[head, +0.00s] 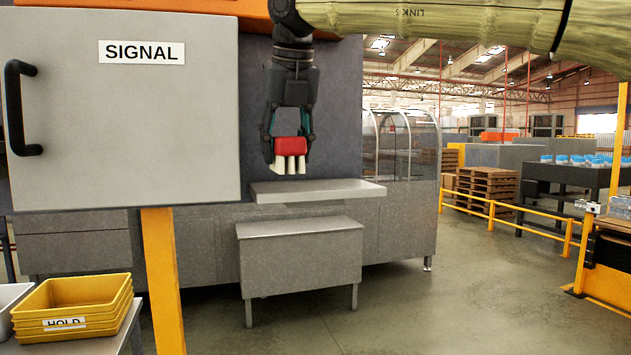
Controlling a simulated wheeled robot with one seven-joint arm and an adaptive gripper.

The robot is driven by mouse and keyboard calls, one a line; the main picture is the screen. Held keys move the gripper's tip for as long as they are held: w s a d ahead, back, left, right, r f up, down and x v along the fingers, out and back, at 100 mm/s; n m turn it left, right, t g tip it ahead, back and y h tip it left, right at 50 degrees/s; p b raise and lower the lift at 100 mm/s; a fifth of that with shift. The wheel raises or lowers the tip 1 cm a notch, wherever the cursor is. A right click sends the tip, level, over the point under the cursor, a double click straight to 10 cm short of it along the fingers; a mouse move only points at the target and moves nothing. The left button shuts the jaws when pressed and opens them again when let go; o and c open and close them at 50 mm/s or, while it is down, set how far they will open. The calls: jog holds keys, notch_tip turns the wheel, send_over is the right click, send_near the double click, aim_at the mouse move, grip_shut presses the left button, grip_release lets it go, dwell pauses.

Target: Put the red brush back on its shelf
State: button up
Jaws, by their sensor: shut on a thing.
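The red brush (291,145) has a red block on top and pale bristle tufts (290,165) pointing down. My gripper (289,150) points down and is shut on the red block, one finger at each side. The brush hangs in the air, bristles down, in front of a dark grey panel. A light grey metal shelf (330,191) is below it in the picture, slightly to the right. A gap shows between the bristles and the shelf. I cannot tell how far apart they are in depth.
A grey door marked SIGNAL (110,110) with a black handle fills the left. A low metal bench (297,235) stands below the shelf. Yellow trays (75,293) marked HOLD sit at lower left beside a yellow post (161,280). Floor (430,310) at right is clear, with a yellow rail (489,215) behind.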

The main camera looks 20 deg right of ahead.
jog(key=w+d+p, duration=0.2)
jog(key=w+d, duration=0.1)
jog(key=w+d+p, duration=0.2)
jog(key=w+d, duration=0.1)
jog(key=w+d+p, duration=0.2)
jog(key=w+d, duration=0.1)
jog(key=shift+d+f, duration=0.1)
jog(key=shift+f, duration=0.2)
jog(key=shift+w+d+f+p, duration=0.2)
jog(key=shift+w+d+p, duration=0.15)
jog(key=shift+w+p, duration=0.1)
jog(key=shift+w+d+p, duration=0.3)
jog(key=shift+w+d, duration=0.1)
notch_tip(320, 180, down, 2)
jog(key=shift+d+f+p, duration=0.15)
jog(key=shift+p, duration=0.8)
jog(key=shift+f, duration=0.7)
jog(key=o, duration=0.9)
jog(key=b+v, duration=0.4)
jog(key=v, duration=0.8)
